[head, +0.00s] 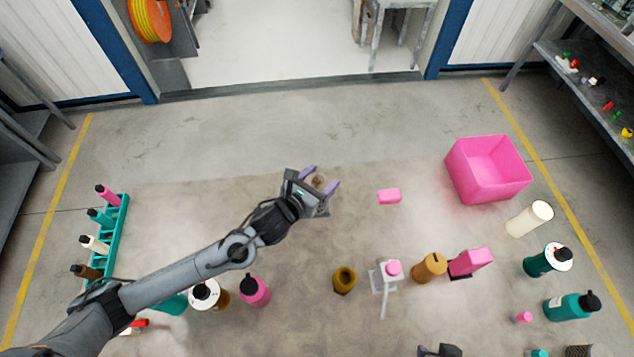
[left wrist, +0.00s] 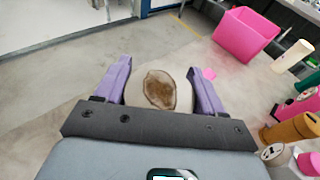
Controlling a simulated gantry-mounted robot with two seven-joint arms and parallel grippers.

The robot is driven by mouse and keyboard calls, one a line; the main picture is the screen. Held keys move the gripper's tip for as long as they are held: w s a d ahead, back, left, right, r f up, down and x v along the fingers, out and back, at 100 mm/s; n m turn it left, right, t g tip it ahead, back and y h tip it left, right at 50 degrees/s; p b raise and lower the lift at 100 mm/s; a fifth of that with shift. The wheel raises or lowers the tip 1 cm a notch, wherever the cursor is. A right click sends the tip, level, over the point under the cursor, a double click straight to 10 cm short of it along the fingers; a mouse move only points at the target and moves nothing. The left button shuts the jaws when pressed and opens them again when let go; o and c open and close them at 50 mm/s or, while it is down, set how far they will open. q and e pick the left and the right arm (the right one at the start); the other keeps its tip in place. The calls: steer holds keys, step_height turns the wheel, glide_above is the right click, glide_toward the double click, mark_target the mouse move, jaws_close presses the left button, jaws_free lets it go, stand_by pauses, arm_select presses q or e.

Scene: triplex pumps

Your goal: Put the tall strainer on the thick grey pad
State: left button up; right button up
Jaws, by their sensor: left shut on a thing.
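My left gripper (head: 320,184) is over the middle of the work surface, its purple fingers on either side of a round, pale-rimmed thing with a brown inside (head: 318,181). In the left wrist view the left gripper (left wrist: 160,85) is shut on this thing (left wrist: 159,89), seen end-on. It looks like the tall strainer, but its height is hidden. I cannot make out the thick grey pad. A dark part with a purplish tint (head: 440,350) at the bottom edge may be my right gripper, mostly cut off.
A pink bin (head: 488,170) stands at the right, with a pink block (head: 389,196) to its left. A teal rack (head: 108,238) of bottles is at the left. Several bottles and a white pump stand (head: 385,277) line the near side. The middle beyond my gripper is clear.

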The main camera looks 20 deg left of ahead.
arm_select(q)
steer(key=shift+w+a+f, duration=0.8)
steer(key=shift+w+f, duration=0.05)
steer(key=shift+w, duration=0.2)
step_height(320, 180, down, 4)
steer(key=shift+r, duration=0.1)
steer(key=o, duration=1.4)
steer(key=shift+f, duration=0.2)
